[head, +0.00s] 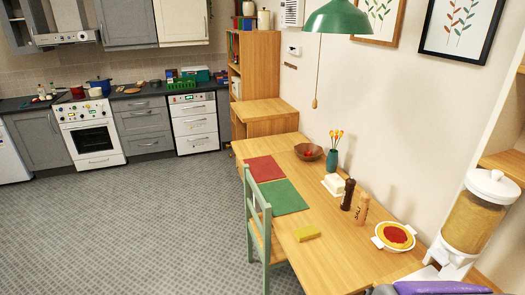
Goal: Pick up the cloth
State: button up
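A small yellow block-like piece (307,233), which could be a folded cloth or a sponge, lies flat on the wooden dining table (345,262) near its left edge, beside the green chair. A red mat (264,169) and a green mat (283,197) lie flat farther back on the same table. No other thing is clearly a cloth. A purple and grey shape (440,288) is cut off at the bottom right edge, and I cannot tell what it is. I cannot make out my gripper in this view.
A green chair (259,225) stands against the table's left side. A pepper mill (348,194), a salt mill, a red-topped dish (395,236), a vase and a dispenser (475,220) stand along the wall side. A green lamp (337,18) hangs above. The grey floor at left is clear.

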aim_at(304, 234)
jog(key=z, duration=0.9)
jog(key=i+j+z, duration=0.1)
jog(key=i+j, duration=0.4)
jog(key=j, duration=0.2)
jog(key=i+j+z, duration=0.15)
jog(key=j, duration=0.25)
jog(key=i+j, duration=0.3)
jog(key=j+z, duration=0.05)
